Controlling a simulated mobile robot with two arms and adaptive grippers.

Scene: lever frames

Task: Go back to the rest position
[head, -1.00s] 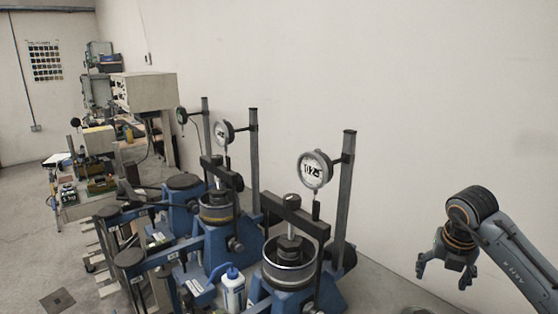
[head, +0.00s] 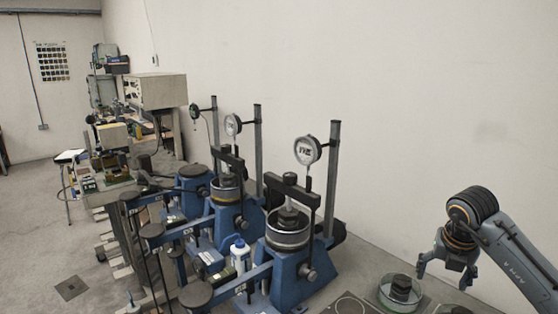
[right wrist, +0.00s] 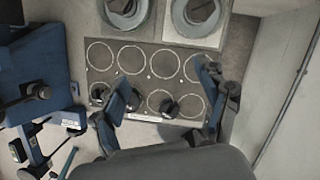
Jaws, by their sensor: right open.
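My right gripper (head: 443,273) is at the right of the head view, on my grey arm that comes in from the right edge. Its jaws are spread apart and point down, with nothing between them. In the right wrist view its two fingers (right wrist: 163,85) stand wide apart over a dark panel marked with rings (right wrist: 135,61). My left gripper is in neither view.
Blue lever frames with dial gauges (head: 308,150) stand left of my right gripper. A white bottle (head: 240,256) stands among them. A round dish (head: 385,295) lies below and left of the gripper. The pale wall (head: 420,100) rises behind.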

